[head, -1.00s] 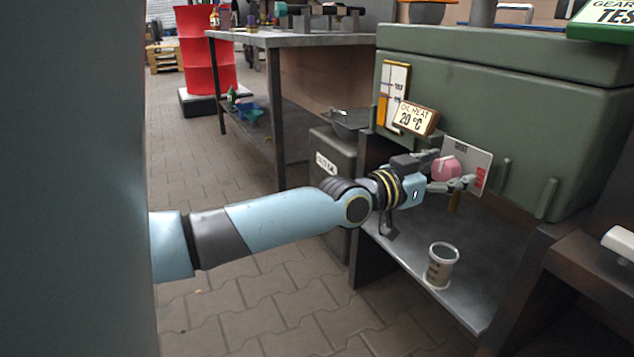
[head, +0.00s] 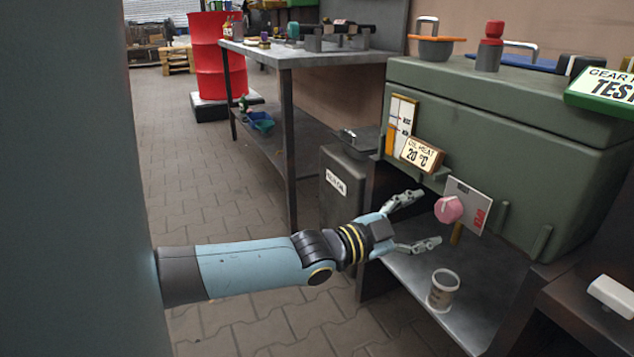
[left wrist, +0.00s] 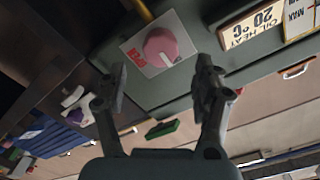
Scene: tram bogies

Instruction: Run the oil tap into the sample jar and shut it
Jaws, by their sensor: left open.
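The pink round tap knob (head: 448,209) with a white pointer mark sits on a plate (head: 474,203) on the green gear case's front. It also shows in the left wrist view (left wrist: 160,46). A short brass spout (head: 456,234) hangs below it; I see no oil stream. My right gripper is not in view.
The green gear case (head: 545,120) carries an oil gauge (head: 401,125) and an "oil heat 20 °C" sign (head: 422,155). A grey bin (head: 345,190) stands left of the shelf (head: 415,272). A workbench (head: 300,52) and red drum (head: 217,55) are further back.

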